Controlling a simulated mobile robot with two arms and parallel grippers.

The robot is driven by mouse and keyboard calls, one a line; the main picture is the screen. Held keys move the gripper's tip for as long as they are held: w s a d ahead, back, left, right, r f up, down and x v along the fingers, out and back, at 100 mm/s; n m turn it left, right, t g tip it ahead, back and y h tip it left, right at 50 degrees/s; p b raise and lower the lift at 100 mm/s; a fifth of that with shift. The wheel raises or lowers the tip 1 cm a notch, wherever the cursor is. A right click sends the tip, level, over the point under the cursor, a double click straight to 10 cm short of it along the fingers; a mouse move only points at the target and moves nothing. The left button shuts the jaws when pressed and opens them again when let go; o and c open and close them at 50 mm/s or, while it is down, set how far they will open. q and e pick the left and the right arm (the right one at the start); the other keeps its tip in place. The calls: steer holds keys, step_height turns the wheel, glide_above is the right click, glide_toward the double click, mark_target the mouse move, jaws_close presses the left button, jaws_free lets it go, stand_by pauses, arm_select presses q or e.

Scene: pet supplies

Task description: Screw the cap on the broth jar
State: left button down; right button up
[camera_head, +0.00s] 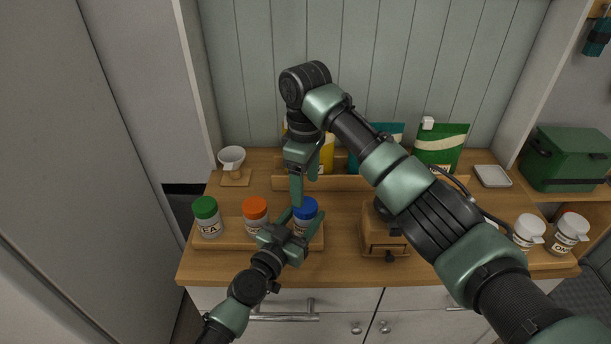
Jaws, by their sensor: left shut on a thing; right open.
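A jar with a blue cap (305,208) stands at the right end of a low wooden tray (238,244); its label is mostly hidden, so I cannot tell whether it is the broth jar. My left gripper (291,222) is shut on this blue-capped jar from the front left. My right gripper (305,186) points down, open, just above the blue cap; I cannot tell whether it touches it. A jar with an orange cap (255,208) and a jar with a green cap (205,208) stand to the left on the tray.
A wooden box (384,240) stands right of the tray, partly behind my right arm. White jars (567,233) are at the far right. Bags (442,146) stand in a rack at the back. A white cup (232,158) is at back left, a white dish (491,176) at back right.

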mark_target(305, 204)
arm_select(q)
steer(key=shift+f, duration=0.1)
arm_select(e)
step_height(305, 204, down, 6)
steer(key=shift+f, duration=0.1)
steer(key=c, duration=1.5)
steer(key=shift+m, duration=1)
steer(key=o, duration=1.7)
steer(key=shift+c, duration=0.2)
